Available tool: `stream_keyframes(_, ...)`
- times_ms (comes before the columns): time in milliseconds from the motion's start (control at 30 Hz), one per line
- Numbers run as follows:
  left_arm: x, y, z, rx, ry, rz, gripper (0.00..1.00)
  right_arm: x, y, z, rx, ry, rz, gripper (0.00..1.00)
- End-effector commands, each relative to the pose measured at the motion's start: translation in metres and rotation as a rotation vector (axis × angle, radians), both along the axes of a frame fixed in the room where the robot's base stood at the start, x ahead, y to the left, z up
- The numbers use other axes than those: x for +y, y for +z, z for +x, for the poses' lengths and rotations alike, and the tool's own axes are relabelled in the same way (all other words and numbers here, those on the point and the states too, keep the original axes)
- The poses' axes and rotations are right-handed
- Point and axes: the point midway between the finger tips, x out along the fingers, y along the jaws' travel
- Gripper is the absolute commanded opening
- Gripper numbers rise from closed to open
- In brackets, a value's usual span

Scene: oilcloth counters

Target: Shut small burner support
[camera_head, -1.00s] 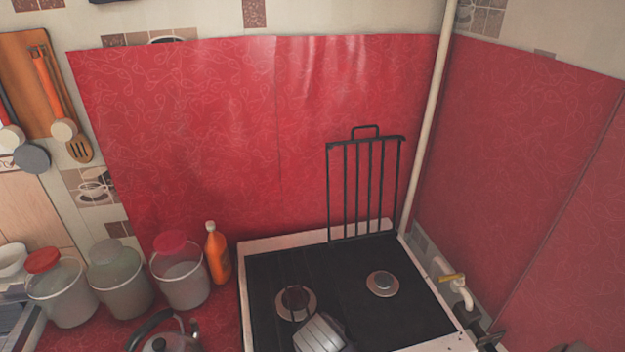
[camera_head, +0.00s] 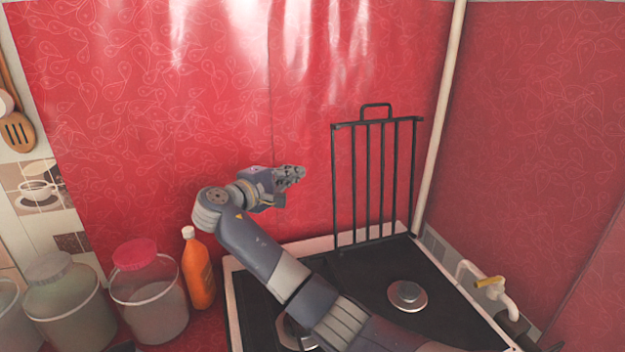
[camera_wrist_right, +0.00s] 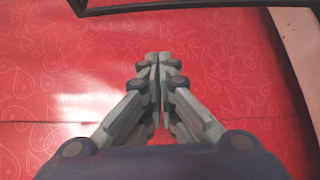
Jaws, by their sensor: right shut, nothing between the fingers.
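The small burner support (camera_head: 375,180) is a black barred grate with a handle loop on top. It stands upright at the back right of the stove (camera_head: 440,310), in front of the red oilcloth wall. My right gripper (camera_head: 300,174) is shut and empty, to the left of the grate at about its mid height and apart from it. In the right wrist view my right gripper (camera_wrist_right: 157,62) shows its fingers together against the red oilcloth. A dark bar, likely part of the grate, crosses the top of that view. My left gripper is not seen.
An orange bottle (camera_head: 198,270) and lidded jars (camera_head: 148,300) stand left of the stove. A pale pipe (camera_head: 438,120) runs up the corner right of the grate. A burner (camera_head: 407,295) lies before the grate.

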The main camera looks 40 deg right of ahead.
Motion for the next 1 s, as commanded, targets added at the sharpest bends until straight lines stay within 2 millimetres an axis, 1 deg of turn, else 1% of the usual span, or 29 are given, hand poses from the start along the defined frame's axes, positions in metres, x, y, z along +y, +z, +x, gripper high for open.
stream_keyframes(33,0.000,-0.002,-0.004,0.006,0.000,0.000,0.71,-0.002,0.000,0.001,-0.001,-0.002,-0.003,0.00)
stream_keyframes(133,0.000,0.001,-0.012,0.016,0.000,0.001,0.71,-0.011,0.001,0.004,0.001,-0.003,-0.004,0.00)
stream_keyframes(267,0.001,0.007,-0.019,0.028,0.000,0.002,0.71,-0.031,0.000,0.010,0.001,-0.005,-0.004,0.00)
stream_keyframes(433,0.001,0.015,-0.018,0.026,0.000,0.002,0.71,-0.064,-0.004,0.023,0.001,-0.004,-0.003,0.00)
stream_keyframes(633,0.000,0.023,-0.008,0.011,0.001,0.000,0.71,-0.097,-0.008,0.035,0.001,-0.005,-0.002,0.00)
stream_keyframes(700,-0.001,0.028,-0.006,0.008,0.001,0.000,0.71,-0.091,-0.008,0.029,-0.002,0.001,-0.001,0.00)
stream_keyframes(1000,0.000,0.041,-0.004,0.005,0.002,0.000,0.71,-0.084,-0.004,0.005,0.000,0.001,-0.001,0.00)
